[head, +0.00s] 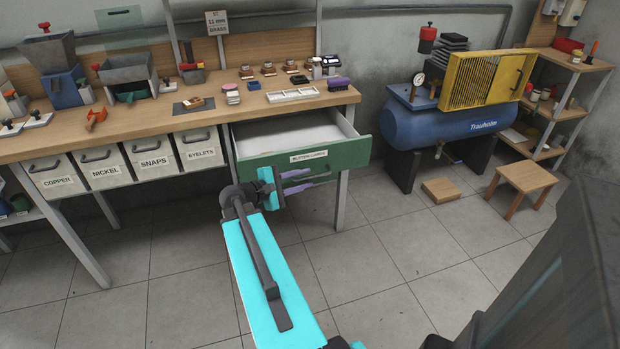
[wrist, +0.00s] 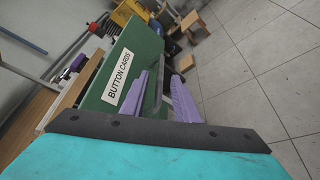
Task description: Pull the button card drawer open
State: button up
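The button card drawer (head: 272,157) has a green front with a white BUTTON CARDS label (head: 309,156). It is pulled out from under the bench, and its pale inside shows empty where visible. In the wrist view the green front (wrist: 130,62) is close ahead, with its label (wrist: 117,80) tilted. My gripper (head: 306,182) is just in front of the drawer front, at handle height. Its purple fingers (wrist: 162,92) stand apart, with the dark handle bar (wrist: 158,72) showing between them. Contact with the bar cannot be made out.
The wooden bench (head: 130,128) carries several small parts and a white tray (head: 292,95). Labelled bins (head: 150,158) hang left of the drawer. A blue compressor (head: 430,130), a small box (head: 447,189) and a stool (head: 520,180) stand right. The floor before the bench is clear.

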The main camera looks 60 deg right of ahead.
jog(key=v, duration=0.9)
jog(key=shift+a+r, duration=0.1)
dwell(0.4)
